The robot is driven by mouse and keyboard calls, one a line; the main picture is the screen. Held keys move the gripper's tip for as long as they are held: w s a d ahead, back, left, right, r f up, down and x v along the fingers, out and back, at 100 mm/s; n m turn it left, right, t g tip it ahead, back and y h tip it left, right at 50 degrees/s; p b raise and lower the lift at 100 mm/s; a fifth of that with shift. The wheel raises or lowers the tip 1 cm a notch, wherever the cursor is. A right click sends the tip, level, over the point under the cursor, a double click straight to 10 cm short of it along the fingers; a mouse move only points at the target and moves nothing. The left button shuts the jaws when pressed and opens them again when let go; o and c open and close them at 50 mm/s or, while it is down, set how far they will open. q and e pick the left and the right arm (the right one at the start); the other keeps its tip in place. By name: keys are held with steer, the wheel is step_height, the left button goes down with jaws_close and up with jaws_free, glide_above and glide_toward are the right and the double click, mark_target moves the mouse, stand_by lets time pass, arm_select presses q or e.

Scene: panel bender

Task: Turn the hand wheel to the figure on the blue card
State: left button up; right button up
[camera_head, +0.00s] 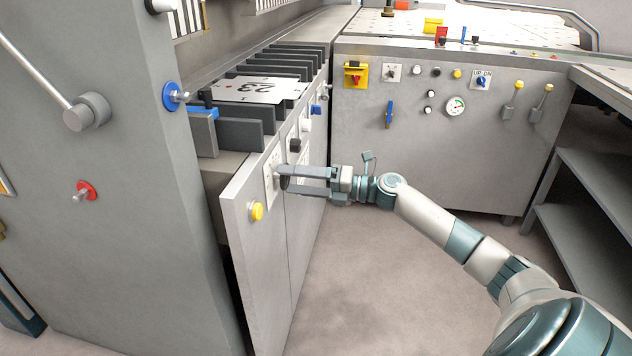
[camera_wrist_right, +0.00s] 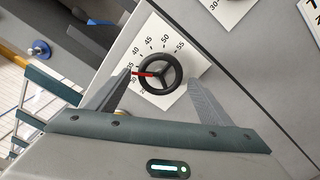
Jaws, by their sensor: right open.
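The hand wheel (camera_wrist_right: 157,73) is a black ring with spokes on a white dial plate with several figures from about 30 to 55. Its red pointer points left in the right wrist view, near 30 to 35. In the head view its white plate (camera_head: 271,182) is on the grey door panel, with the wheel partly hidden by my fingers. My right gripper (camera_head: 290,179) is open. In the right wrist view its two fingers (camera_wrist_right: 161,80) are on either side of the wheel, contact unclear. I cannot make out a blue card. My left gripper is not in view.
A yellow button (camera_head: 257,212) is on the panel near the wheel. A white sheet marked 23 (camera_head: 255,89) lies on the dark blocks. The far cabinet (camera_head: 440,150) has a gauge and several switches. The floor (camera_head: 370,280) below my arm is clear.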

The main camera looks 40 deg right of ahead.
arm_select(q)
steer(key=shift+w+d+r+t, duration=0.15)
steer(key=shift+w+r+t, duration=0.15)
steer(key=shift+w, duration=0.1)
arm_select(e)
steer(key=v, duration=1.7)
steer(key=shift+s, duration=0.2)
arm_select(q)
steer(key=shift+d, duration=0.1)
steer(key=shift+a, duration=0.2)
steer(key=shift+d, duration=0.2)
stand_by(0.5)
